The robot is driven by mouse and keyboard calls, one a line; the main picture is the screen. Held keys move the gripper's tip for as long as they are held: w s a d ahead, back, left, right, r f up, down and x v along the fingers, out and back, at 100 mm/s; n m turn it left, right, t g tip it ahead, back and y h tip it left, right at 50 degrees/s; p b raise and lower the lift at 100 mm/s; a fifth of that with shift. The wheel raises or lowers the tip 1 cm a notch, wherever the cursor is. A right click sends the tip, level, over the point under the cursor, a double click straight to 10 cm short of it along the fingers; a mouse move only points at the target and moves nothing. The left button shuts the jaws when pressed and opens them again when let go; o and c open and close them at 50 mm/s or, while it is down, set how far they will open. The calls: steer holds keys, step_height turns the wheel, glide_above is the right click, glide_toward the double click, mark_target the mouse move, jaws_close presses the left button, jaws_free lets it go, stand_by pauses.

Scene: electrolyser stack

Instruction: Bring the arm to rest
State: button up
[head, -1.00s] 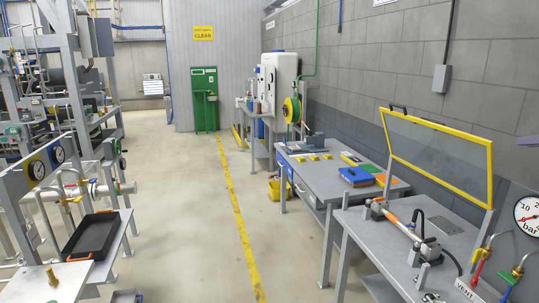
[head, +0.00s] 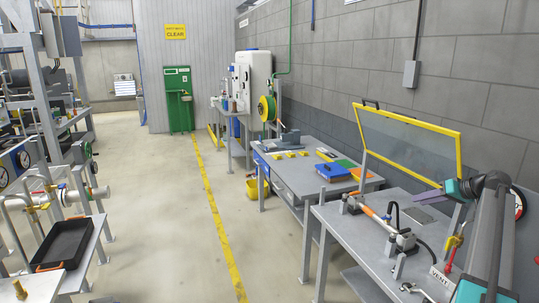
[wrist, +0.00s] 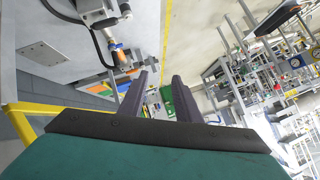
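My arm shows at the right of the head view, grey with teal and black joints, reaching up in front of the wall. My gripper (head: 424,196) points left from its teal wrist, above the near bench (head: 335,217) and in front of the yellow-framed clear screen (head: 408,142). In the wrist view, the two dark fingers of my gripper (wrist: 161,76) stand apart with a gap between them. Nothing shows between them. The gripper appears clear of the bench and its fixture.
A clamp fixture with an orange-ended rod (head: 378,216) lies on the near bench. A second bench (head: 300,168) behind it carries a blue box (head: 334,171). A black tray (head: 62,243) stands at left. The floor along the yellow line (head: 213,205) is clear.

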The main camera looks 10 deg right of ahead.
steer(key=w+a+f+g, duration=0.1)
steer(key=a+f+g, duration=0.1)
steer(key=a+f, duration=0.85)
steer(key=a+f+g, duration=0.2)
steer(key=a+f, duration=0.6)
steer(key=f, duration=0.6)
steer(key=s+a+f+g+b, duration=0.15)
steer(key=s+a+f, duration=0.25)
steer(key=a+f, duration=0.55)
steer(key=s+a+f+g, duration=0.3)
steer(key=s+a+f, duration=0.1)
steer(key=a+f, duration=0.5)
steer(key=s+a+f+g+h, duration=0.1)
steer(key=s+a+f+g, duration=0.3)
steer(key=s+a+f, duration=1)
steer(key=s+a+f+g+h+b, duration=0.1)
steer(key=s+f, duration=0.2)
steer(key=s, duration=0.8)
steer(key=s+a+f+n+g+h, duration=0.1)
steer(key=s+f, duration=0.3)
steer(key=s, duration=0.8)
steer(key=shift+a+n+g+h+b, duration=0.35)
steer(key=shift+a+g+h, duration=0.25)
steer(key=shift+h, duration=0.2)
